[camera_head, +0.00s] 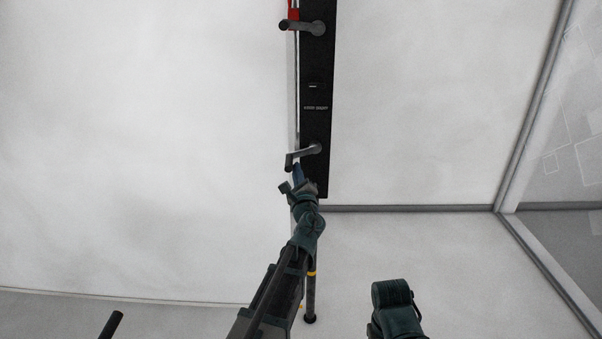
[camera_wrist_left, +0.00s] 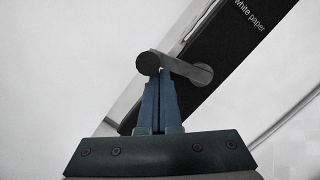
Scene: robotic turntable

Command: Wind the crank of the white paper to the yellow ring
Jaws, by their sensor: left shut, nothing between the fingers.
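The lower grey crank (camera_head: 305,154) sits on a black panel (camera_head: 316,75), its handle pointing left. In the left wrist view the crank (camera_wrist_left: 180,66) is beside the words "white paper" on the panel (camera_wrist_left: 228,45). My left gripper (camera_head: 297,169) is just below the crank handle. In the left wrist view its blue fingers (camera_wrist_left: 160,80) are shut together, with nothing between them. Their tips appear right at the round handle end; I cannot tell if they touch. A yellow ring (camera_head: 311,273) is around a dark pole beside my left arm.
A second crank (camera_head: 303,27) with a red part (camera_head: 293,10) is at the panel's top. A large white sheet (camera_head: 140,150) fills the left. Grey frame bars (camera_head: 410,208) and a glass-like panel (camera_head: 575,110) are at right. My right arm shows at the bottom.

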